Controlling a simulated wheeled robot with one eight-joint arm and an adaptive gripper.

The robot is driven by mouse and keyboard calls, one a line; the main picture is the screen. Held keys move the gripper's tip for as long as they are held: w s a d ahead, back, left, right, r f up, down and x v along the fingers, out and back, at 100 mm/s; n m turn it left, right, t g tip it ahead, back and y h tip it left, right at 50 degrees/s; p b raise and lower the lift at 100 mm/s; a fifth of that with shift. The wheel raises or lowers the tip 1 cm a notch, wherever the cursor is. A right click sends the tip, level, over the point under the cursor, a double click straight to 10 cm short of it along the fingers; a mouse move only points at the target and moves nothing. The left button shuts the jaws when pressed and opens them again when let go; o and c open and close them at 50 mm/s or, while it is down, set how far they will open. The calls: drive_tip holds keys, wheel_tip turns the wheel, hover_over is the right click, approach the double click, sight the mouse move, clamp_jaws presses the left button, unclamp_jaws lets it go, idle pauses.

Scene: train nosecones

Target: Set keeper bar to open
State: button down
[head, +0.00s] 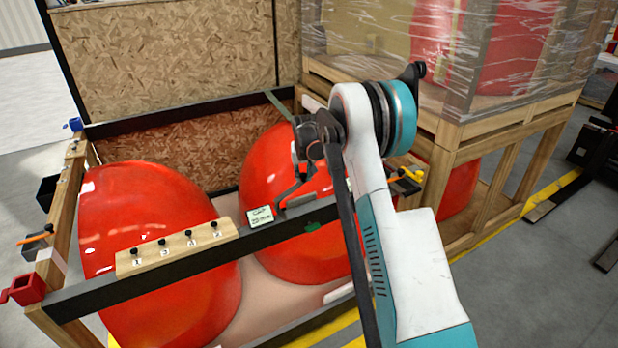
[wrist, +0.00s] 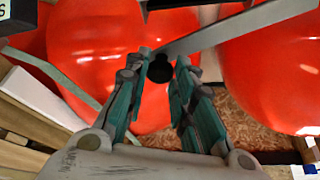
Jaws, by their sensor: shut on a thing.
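In the wrist view the keeper bar (wrist: 235,28) is a flat grey strip with a black knob (wrist: 159,70) at its near end. My gripper (wrist: 165,60) has its two teal fingers on either side of the knob, and it is shut on it. The bar runs up and to the right from the knob, across red nosecones (wrist: 275,70). In the head view my gripper (head: 290,190) is partly hidden by my own arm, low over the black front rail (head: 160,262) of the crate. I cannot make out the bar clearly there.
A wooden block (head: 180,248) with several numbered black knobs sits on the front rail, beside a small card (head: 260,216). Two red nosecones (head: 150,220) fill the crate. A wrapped crate (head: 490,60) stands close at the right. Grey floor (head: 540,265) is open at right.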

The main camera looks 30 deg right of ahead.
drive_tip(key=w+a+n+y, duration=0.4)
drive_tip(key=w+a+n, duration=0.4)
drive_tip(key=a+n, duration=0.1)
drive_tip(key=shift+n, duration=0.8)
drive_tip(key=shift+w+r, duration=0.1)
drive_tip(key=shift+r, duration=0.05)
drive_tip(key=c, duration=1.3)
unclamp_jaws()
drive_tip(key=v, duration=1.1)
drive_tip(key=shift+d+r, duration=0.1)
drive_tip(key=shift+r, duration=0.35)
